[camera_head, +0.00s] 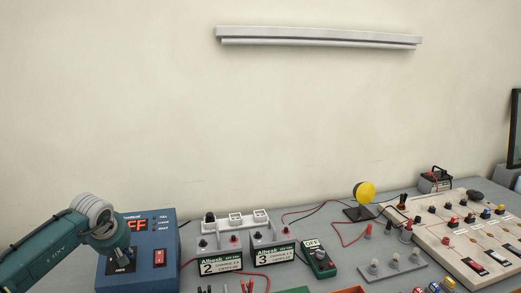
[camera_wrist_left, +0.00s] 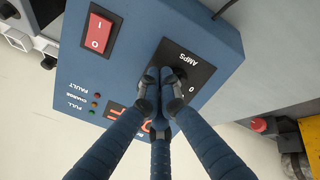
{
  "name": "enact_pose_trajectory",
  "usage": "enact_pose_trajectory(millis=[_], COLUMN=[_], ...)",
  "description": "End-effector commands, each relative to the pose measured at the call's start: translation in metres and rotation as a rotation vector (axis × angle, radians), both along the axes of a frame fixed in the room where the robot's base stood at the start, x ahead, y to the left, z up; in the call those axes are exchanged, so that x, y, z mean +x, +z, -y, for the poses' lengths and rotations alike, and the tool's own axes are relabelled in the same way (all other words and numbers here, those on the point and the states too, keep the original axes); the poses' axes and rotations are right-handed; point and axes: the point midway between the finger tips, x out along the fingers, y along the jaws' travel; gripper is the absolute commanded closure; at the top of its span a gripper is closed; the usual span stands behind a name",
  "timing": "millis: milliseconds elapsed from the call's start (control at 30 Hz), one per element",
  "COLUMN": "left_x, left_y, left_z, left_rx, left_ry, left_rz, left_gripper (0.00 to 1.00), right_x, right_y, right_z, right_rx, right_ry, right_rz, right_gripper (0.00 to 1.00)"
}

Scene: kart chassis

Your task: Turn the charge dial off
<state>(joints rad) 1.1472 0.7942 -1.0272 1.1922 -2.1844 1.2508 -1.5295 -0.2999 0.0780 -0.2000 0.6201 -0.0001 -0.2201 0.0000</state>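The blue charger box (camera_head: 150,235) stands on the bench at the left in the head view. Its lit orange display (camera_head: 137,225) shows "FF", its left part covered by my arm. The black AMPS panel of the charge dial (camera_wrist_left: 201,72) fills the middle of the left wrist view. My left gripper (camera_wrist_left: 166,80) has its fingers drawn together at the dial, and they hide most of the knob; it also shows in the head view (camera_head: 122,258). Which mark the dial points to is hidden. My right gripper is in neither view.
A red rocker switch (camera_head: 159,257) is on the box beside the dial panel. Battery blocks numbered 2 (camera_head: 220,263) and 3 (camera_head: 273,254) and a green meter (camera_head: 318,258) stand to the right. A beige switch board (camera_head: 455,222) is at the far right.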

Motion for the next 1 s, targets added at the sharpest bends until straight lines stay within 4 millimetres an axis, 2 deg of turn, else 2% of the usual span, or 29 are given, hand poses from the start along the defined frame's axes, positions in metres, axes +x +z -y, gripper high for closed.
enact_pose_trajectory(millis=[500, 900, 1000], left_x=[-0.024, -0.027, -0.026], left_y=[0.051, 0.053, 0.053], left_z=[0.006, 0.007, 0.016], left_rx=[0.002, 0.000, -0.016], left_ry=[-0.002, 0.001, 0.017], left_rz=[0.001, 0.000, 0.003], left_gripper=[1.00, 1.00, 1.00], right_x=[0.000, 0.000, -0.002], right_y=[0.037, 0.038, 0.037], right_z=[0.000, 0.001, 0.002], right_rx=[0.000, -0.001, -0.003], right_ry=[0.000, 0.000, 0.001], right_rz=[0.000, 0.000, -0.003], right_gripper=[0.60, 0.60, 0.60])
